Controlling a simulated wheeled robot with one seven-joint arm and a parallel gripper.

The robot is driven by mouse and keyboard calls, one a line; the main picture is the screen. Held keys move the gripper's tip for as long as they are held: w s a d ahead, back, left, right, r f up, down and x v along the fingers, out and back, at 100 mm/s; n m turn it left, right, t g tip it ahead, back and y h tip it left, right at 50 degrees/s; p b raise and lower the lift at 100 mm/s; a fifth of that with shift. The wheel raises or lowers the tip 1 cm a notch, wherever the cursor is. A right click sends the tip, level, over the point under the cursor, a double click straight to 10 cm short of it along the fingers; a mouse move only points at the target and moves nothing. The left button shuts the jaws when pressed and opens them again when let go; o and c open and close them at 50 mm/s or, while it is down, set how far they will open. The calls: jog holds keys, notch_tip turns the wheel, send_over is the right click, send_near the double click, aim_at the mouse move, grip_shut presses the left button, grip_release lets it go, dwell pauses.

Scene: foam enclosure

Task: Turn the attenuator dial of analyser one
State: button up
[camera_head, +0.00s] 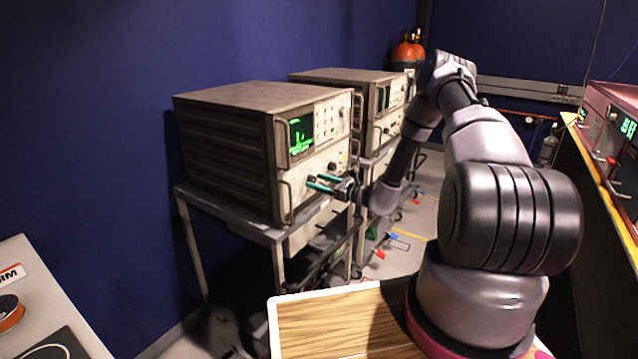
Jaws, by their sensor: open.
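The nearer analyser (225,150) is a brown-beige cased instrument on a grey stand. Its front has a screen with a green trace (301,135), buttons, knobs and side handles. I cannot tell which analyser is number one. A dark dial (332,167) shows on the lower front panel, just above my gripper; whether it is the attenuator dial is too small to read. My gripper (316,183) has green-tipped fingers, is open and points left at the lower panel. I see nothing held between the fingers, and cannot tell whether they touch the panel.
A second similar analyser (345,78) stands behind on its own stand (375,165). An orange cylinder (408,50) is in the far corner. A grey table (45,270) is at lower left. Coloured clips lie on the floor.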

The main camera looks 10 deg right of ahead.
jog(key=shift+a, duration=0.1)
grip_shut()
jog(key=shift+m, duration=0.3)
jog(key=m, duration=0.3)
jog(key=shift+w+m, duration=0.1)
jog(key=shift+m, duration=2)
grip_release()
